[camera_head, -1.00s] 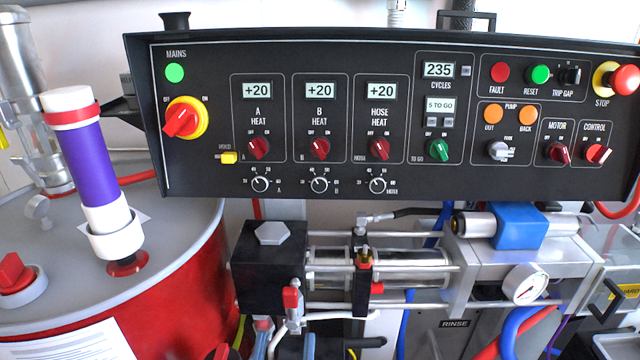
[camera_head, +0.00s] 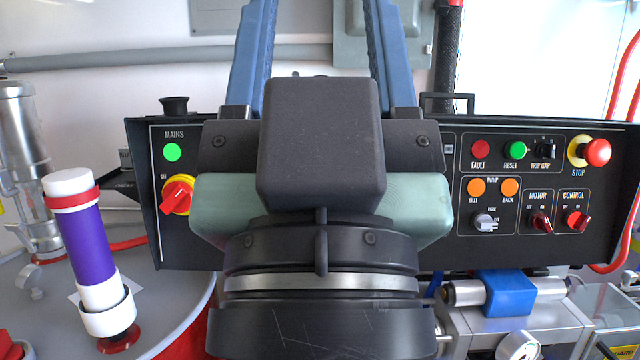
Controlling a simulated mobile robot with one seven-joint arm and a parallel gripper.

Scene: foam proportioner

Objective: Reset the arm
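My gripper (camera_head: 320,40) fills the middle of the head view, pointing up and away. Its two blue fingers stand wide apart with only wall and pipe showing between them. The fingertips run out of the top edge. The gripper's dark body hides the middle of the black control panel (camera_head: 536,237), including the heat and cycle displays.
The panel's mains switch (camera_head: 177,195) shows at left and the red stop button (camera_head: 597,152) at right. A purple-and-white cylinder (camera_head: 88,240) stands on the drum at left. A blue block (camera_head: 507,291) sits on the machine below the panel.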

